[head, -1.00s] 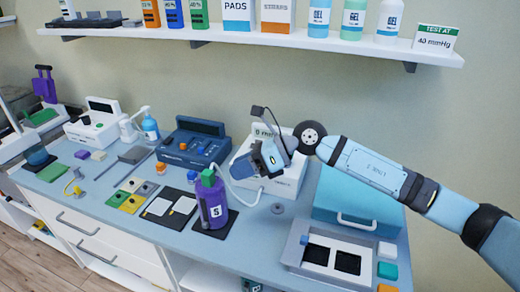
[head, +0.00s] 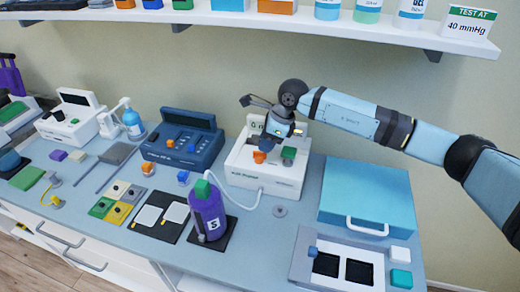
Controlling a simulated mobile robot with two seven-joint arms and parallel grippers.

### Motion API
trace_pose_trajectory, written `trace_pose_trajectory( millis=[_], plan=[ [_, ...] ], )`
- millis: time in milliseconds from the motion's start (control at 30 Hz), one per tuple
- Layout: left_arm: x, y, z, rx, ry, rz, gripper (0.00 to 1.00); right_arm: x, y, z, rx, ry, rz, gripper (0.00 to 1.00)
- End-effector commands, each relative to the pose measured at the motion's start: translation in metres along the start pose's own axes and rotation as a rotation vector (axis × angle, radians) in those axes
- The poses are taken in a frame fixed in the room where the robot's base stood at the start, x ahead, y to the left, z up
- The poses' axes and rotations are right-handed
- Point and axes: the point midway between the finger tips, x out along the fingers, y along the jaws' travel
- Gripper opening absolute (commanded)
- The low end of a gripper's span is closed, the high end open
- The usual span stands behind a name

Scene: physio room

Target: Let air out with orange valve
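The orange valve (head: 259,157) is a small orange knob on the left top of a white device (head: 269,181). A green knob (head: 288,156) sits to its right. A display at the device's back (head: 257,126) is mostly hidden by my arm. A thin pale hose (head: 249,207) joins the device to a purple cylinder with a green top and a white mark (head: 207,214). My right gripper (head: 268,143) is above the device, close behind the orange valve; its fingertips are too small and covered to read. My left gripper is out of view.
A blue console (head: 182,142) stands left of the device. A light-blue case (head: 367,197) and a grey tray with dark squares (head: 296,264) are to the right. A small grey disc (head: 280,211) lies in front. A bottle shelf (head: 300,22) runs above.

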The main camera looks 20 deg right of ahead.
Motion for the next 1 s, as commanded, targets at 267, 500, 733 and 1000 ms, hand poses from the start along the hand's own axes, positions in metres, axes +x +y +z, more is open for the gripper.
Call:
trace_pose_trajectory(
  millis=[267,500,733,1000],
  plan=[
    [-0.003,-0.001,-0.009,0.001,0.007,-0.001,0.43,0.041,0.0,0.001,0.0,-0.001,0.002,0.36],
    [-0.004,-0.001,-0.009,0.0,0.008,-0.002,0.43,0.049,0.0,0.0,0.0,-0.001,0.001,0.36],
    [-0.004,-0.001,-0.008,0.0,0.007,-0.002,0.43,0.049,0.0,0.0,0.0,-0.001,0.001,0.22],
    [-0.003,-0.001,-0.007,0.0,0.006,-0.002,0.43,0.049,0.0,0.0,-0.005,-0.002,0.003,0.05]
  ],
)
